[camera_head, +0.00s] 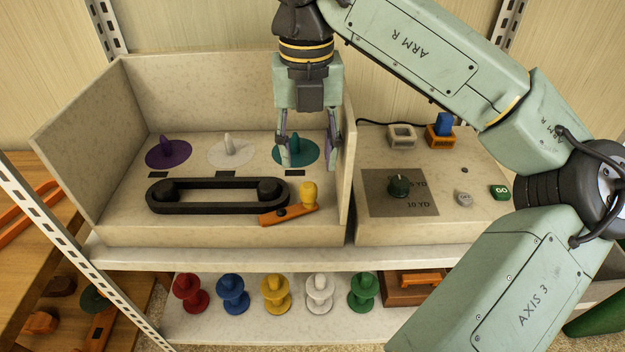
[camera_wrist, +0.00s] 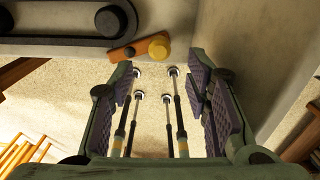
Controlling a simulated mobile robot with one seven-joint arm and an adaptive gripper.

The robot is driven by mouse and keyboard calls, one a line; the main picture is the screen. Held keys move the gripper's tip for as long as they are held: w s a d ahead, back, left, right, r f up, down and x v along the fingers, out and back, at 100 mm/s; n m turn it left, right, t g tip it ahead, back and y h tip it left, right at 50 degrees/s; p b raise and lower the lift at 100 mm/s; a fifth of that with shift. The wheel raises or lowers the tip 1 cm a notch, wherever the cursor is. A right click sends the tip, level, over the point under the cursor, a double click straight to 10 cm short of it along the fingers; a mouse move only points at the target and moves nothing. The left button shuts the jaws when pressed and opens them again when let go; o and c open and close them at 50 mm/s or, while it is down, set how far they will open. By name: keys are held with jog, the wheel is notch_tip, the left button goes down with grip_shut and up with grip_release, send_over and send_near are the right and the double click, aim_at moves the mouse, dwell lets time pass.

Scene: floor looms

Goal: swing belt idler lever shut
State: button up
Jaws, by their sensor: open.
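The belt idler lever (camera_head: 288,214) is an orange bar with a yellow knob (camera_head: 309,195) at its right end. It lies at the right end of the black belt (camera_head: 218,195) on the beige loom box. In the wrist view the orange lever (camera_wrist: 128,50) and the yellow knob (camera_wrist: 158,47) show at the top, beyond the fingertips. My gripper (camera_head: 308,163) is open and empty, pointing down. In the head view it appears behind the knob, in front of the teal disc; it does not appear to touch the lever.
Purple (camera_head: 168,152), white (camera_head: 231,150) and teal (camera_head: 296,153) spindle discs stand behind the belt. The box's right wall (camera_head: 348,170) is close beside my gripper. Right of it are a dial (camera_head: 399,185), a green GO button (camera_head: 500,193) and a grey OFF button (camera_head: 464,199). Spools stand below.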

aim_at(309, 184)
notch_tip(309, 184, down, 8)
jog(key=shift+r+p, duration=0.1)
jog(key=shift+p, duration=0.45)
jog(key=shift+c, duration=0.3)
grip_shut()
